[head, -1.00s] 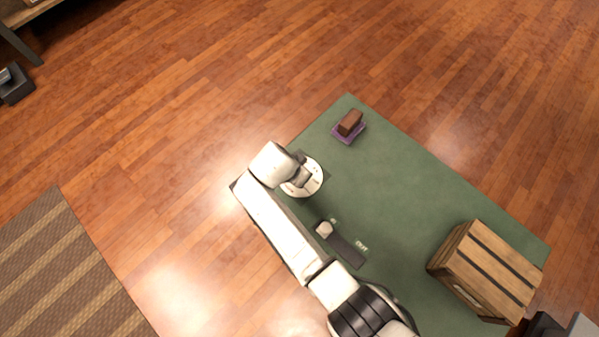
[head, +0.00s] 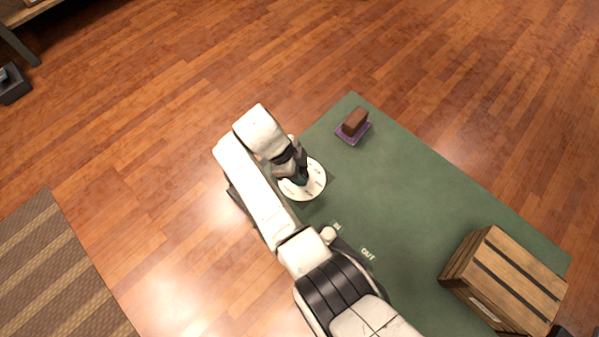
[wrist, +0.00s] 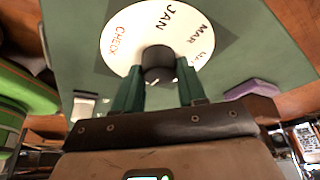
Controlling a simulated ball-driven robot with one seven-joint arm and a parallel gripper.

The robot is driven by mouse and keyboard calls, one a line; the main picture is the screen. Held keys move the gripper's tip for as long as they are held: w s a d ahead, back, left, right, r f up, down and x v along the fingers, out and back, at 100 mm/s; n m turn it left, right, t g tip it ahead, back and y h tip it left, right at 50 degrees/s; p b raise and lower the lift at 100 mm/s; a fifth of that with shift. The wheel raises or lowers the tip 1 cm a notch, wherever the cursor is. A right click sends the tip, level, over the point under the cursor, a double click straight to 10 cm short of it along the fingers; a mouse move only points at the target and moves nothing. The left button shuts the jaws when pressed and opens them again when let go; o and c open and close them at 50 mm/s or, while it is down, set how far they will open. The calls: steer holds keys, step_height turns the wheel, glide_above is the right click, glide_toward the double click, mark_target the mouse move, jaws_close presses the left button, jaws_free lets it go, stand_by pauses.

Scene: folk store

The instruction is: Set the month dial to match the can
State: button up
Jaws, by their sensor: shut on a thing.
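The month dial (head: 314,183) is a white disc on the green tabletop, partly covered by my gripper in the head view. In the wrist view the dial (wrist: 122,30) shows JAN at the top, MAR to the right and a red CHECK at the left; another word at the right edge is cut off. A dark round knob (wrist: 158,60) stands at its centre. My gripper (wrist: 160,80) has its green fingers on either side of the knob and is shut on it; it also shows over the dial in the head view (head: 301,178). I cannot make out a can.
The green table (head: 420,200) holds a brown block (head: 355,121) on a purple pad (head: 350,137) and a slatted wooden crate (head: 505,280) at the right. A pale knob (head: 328,234) sits by IN and OUT labels. The table's middle is clear.

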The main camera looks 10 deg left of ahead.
steer(key=shift+m+g+b, duration=0.65)
steer(key=shift+m+g, duration=0.05)
steer(key=shift+m, duration=0.9)
steer(key=o, duration=1)
steer(key=shift+o, duration=0.2)
steer(key=shift+w, duration=0.1)
steer(key=p+v, duration=0.3)
steer(key=v, duration=0.7)
steer(key=shift+r, duration=0.35)
